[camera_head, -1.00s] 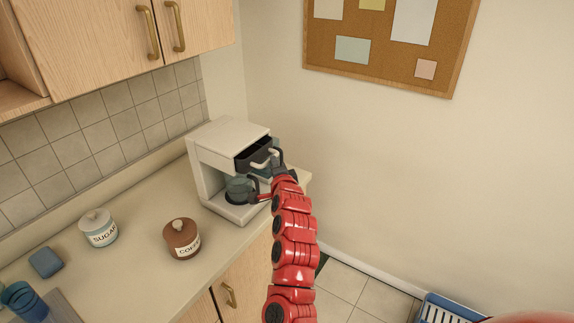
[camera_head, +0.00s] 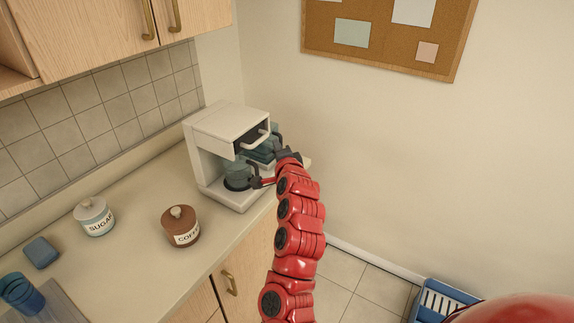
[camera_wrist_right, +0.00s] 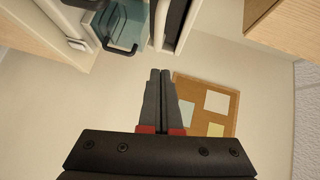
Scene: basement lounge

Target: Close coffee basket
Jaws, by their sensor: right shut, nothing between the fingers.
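The white coffee maker (camera_head: 215,140) stands on the counter near the wall corner. My right gripper (camera_head: 277,146) is just in front and to the right of the basket handle. In the right wrist view its fingers (camera_wrist_right: 160,75) are together and empty. Contact with the basket cannot be made out. My left gripper is not in view.
A brown coffee jar (camera_head: 181,227) and a white sugar jar (camera_head: 94,217) stand on the counter (camera_head: 135,255). A blue crate (camera_head: 438,298) stands on the floor at lower right.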

